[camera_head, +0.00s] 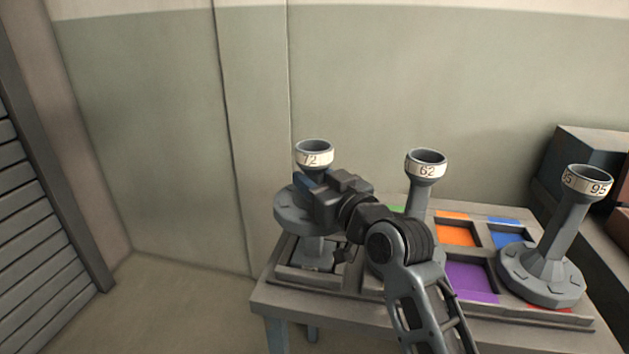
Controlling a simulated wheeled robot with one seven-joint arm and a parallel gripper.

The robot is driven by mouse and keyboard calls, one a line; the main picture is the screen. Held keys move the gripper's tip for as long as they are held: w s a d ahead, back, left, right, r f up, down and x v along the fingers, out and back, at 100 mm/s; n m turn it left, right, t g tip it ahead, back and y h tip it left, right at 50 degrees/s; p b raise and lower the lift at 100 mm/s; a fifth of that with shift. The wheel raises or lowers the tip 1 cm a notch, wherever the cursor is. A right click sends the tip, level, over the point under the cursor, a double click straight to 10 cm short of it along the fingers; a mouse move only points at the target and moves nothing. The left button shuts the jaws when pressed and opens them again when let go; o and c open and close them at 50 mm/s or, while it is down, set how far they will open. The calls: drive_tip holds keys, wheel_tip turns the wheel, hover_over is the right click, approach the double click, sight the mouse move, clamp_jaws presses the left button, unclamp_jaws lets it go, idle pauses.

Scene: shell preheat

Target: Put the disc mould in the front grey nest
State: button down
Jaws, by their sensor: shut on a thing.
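The mould marked 72 has a grey cup top (314,158) with a pale number band and a wide round disc (290,214) lower down. My gripper (316,194) is shut on its stem between cup and disc; the fingertips are partly hidden. The mould looks upright, with its disc above the left end of the tray. A narrower grey part (314,247) shows under the disc. The front left nest (300,277) looks grey and lies below it. Whether the mould touches the nest I cannot tell.
A mould marked 62 (426,168) stands behind my arm, its base mostly hidden. A mould marked 95 (543,278) stands at the right. Orange (456,231), blue (507,237) and purple (471,278) nests look empty. Dark boxes (590,152) stand at the far right.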

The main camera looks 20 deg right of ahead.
drive_tip(key=shift+f, duration=0.1)
drive_tip(key=c, duration=0.6)
unclamp_jaws()
drive_tip(key=shift+f, duration=0.1)
drive_tip(key=shift+s, duration=0.15)
drive_tip(key=s, duration=0.4)
drive_tip(key=s+d, duration=0.1)
drive_tip(key=s, duration=0.2)
drive_tip(key=s+d+b, duration=0.1)
drive_tip(key=s, duration=0.3)
drive_tip(key=shift+s, duration=0.35)
